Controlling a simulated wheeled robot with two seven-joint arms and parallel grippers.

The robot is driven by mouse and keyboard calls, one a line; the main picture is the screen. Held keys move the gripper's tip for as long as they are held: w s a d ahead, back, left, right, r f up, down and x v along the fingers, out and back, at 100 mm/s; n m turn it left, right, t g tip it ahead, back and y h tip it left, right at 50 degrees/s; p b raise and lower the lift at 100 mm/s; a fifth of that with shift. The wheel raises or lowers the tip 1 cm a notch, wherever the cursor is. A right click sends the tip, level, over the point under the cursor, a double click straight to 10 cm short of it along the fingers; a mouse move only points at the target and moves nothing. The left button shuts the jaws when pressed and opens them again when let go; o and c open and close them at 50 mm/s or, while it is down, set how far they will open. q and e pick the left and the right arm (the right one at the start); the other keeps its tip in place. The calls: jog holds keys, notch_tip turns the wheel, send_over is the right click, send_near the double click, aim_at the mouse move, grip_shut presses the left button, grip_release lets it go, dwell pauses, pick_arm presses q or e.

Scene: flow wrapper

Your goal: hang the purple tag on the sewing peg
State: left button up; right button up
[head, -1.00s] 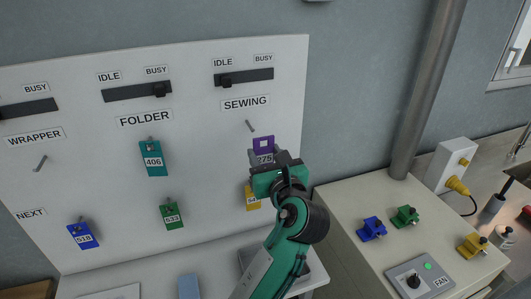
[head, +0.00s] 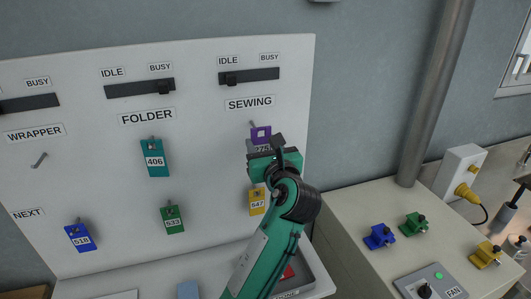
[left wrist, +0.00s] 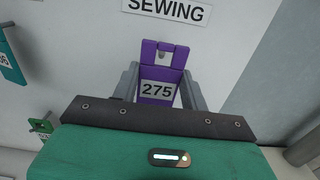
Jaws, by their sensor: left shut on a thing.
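The purple tag (head: 261,133), numbered 275, is upright in front of the white board below the SEWING label. My left gripper (head: 266,150) is shut on the tag's lower part, one finger at each side, as the left wrist view (left wrist: 159,88) shows. The sewing peg (head: 253,124) shows in the head view at the tag's upper left edge. In the left wrist view a pale round peg end (left wrist: 162,57) shows at the tag's hole. I cannot tell whether the peg passes through it. My right gripper is not in view.
A yellow tag (head: 257,202) hangs just below my left gripper. A teal tag (head: 155,158), a green tag (head: 173,221) and a blue tag (head: 80,238) hang further left. The SEWING slider (head: 249,76) is above. A cabinet (head: 350,235) stands at the right.

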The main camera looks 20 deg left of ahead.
pick_arm(q)
jog(key=shift+w+a+f+b, duration=0.15)
jog(key=shift+w+a+b, duration=0.15)
jog(key=shift+w, duration=0.15)
jog(key=shift+w+a+b, duration=0.4)
jog(key=shift+w+a, duration=0.05)
jog(key=shift+w, duration=0.15)
jog(key=shift+w+a+b, duration=0.25)
jog(key=shift+w+b, duration=0.05)
jog(key=shift+w, duration=0.1)
jog(key=shift+w+a+p, duration=0.1)
jog(key=shift+w+p, duration=0.15)
jog(key=shift+p, duration=0.25)
jog(key=shift+w+a+f, duration=0.1)
jog(key=shift+w+a, duration=0.1)
jog(key=shift+f+p, duration=0.2)
jog(key=shift+p, duration=0.45)
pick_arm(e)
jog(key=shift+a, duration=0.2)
pick_arm(q)
jog(key=shift+w+f, duration=0.1)
jog(key=shift+f, duration=0.05)
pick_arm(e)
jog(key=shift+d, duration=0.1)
